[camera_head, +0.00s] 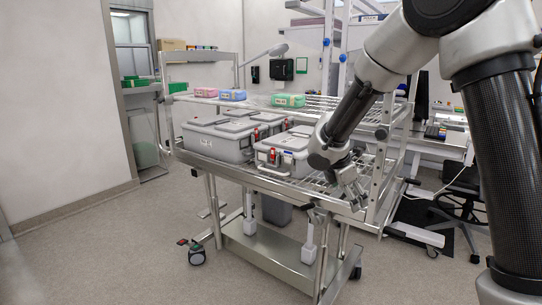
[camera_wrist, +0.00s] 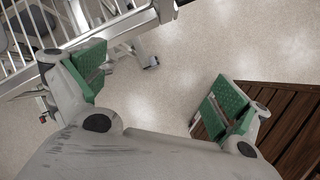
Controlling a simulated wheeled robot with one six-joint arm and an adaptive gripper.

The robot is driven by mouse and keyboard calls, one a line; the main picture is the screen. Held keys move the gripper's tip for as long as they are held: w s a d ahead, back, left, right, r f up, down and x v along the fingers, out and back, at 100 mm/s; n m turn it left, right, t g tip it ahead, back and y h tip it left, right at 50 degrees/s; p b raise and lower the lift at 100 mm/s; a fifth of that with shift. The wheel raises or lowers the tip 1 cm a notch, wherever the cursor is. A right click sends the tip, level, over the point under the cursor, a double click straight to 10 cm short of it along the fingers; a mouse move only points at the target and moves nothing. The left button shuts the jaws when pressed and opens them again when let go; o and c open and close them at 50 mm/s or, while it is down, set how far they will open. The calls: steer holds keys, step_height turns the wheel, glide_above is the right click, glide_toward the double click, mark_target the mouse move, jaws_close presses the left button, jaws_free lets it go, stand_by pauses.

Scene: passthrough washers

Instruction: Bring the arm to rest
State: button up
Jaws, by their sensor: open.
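My gripper (camera_wrist: 158,92) is open in the wrist view, its two green-padded fingers wide apart with bare floor between them. In the head view my arm comes in from the upper right and bends down, and my gripper (camera_head: 350,180) hangs by the right end of the steel cart. It looks empty. Whether it touches the cart's rail cannot be told.
A steel cart (camera_head: 240,177) carries grey lidded containers (camera_head: 218,140) and (camera_head: 284,154). A chair (camera_head: 465,190) stands right. Floor (camera_head: 110,245) at left is clear. Dark wooden slats (camera_wrist: 295,125) show in the wrist view.

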steer(key=s+d+r+m+y, duration=0.1)
steer(key=s+d+r+m, duration=0.3)
steer(key=s+m, duration=0.3)
steer(key=s+d+r+m+y, duration=0.2)
steer(key=s+d+r+m, duration=0.2)
steer(key=s, duration=1)
steer(key=s+d+r+m+t+y, duration=0.1)
steer(key=s+d+r+m, duration=0.3)
steer(key=s+m, duration=0.5)
step_height(320, 180, up, 2)
steer(key=shift+s+d+r+m, duration=0.1)
steer(key=shift+s+d+m, duration=0.3)
steer(key=shift+s, duration=0.25)
